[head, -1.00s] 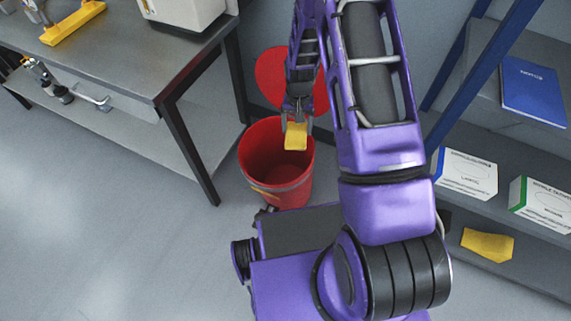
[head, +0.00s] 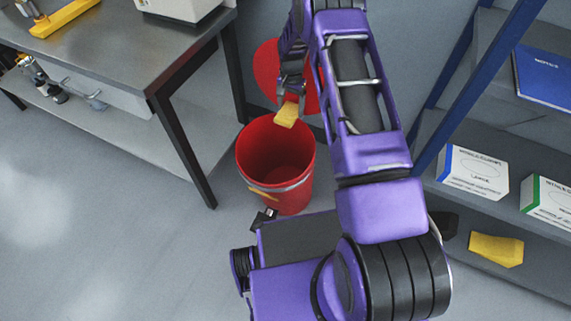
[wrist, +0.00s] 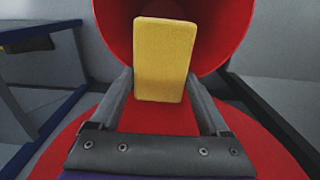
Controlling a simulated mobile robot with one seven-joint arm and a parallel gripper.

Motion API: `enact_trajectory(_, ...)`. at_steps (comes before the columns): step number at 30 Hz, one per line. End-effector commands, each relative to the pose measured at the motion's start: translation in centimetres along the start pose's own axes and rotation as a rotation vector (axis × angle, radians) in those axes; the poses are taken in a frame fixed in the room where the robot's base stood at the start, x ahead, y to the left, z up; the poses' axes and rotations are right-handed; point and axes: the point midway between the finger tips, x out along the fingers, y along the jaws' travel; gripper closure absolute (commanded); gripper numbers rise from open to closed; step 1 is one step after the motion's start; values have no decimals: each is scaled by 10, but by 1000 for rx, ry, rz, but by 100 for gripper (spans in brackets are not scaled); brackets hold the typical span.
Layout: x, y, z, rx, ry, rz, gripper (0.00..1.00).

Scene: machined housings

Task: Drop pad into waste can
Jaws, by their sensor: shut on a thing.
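The yellow pad (head: 287,114) is in my gripper (head: 289,99), held above the red waste can (head: 250,171). In the wrist view the pad (wrist: 163,60) sits between the two fingers of my gripper (wrist: 163,95), which is shut on it. The can (wrist: 225,30) opens just beyond the pad in that view. The can stands upright on the floor, and the part of its inside that shows is empty. A red round lid (head: 267,68) shows behind the can, partly hidden by my arm.
A steel workbench (head: 140,75) stands left of the can, its near leg close by. A blue-framed shelf (head: 457,95) on the right holds boxes (head: 473,173), a blue binder (head: 546,76) and a yellow item (head: 496,249). Open floor (head: 100,230) lies at the lower left.

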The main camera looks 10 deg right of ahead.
Motion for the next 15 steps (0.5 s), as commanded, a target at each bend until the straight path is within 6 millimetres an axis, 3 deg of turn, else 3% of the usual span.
enact_trajectory(5,20,0,0,0,1,-1,72)
enact_trajectory(14,22,0,0,0,2,-1,72)
enact_trajectory(15,22,0,0,0,1,-1,17)
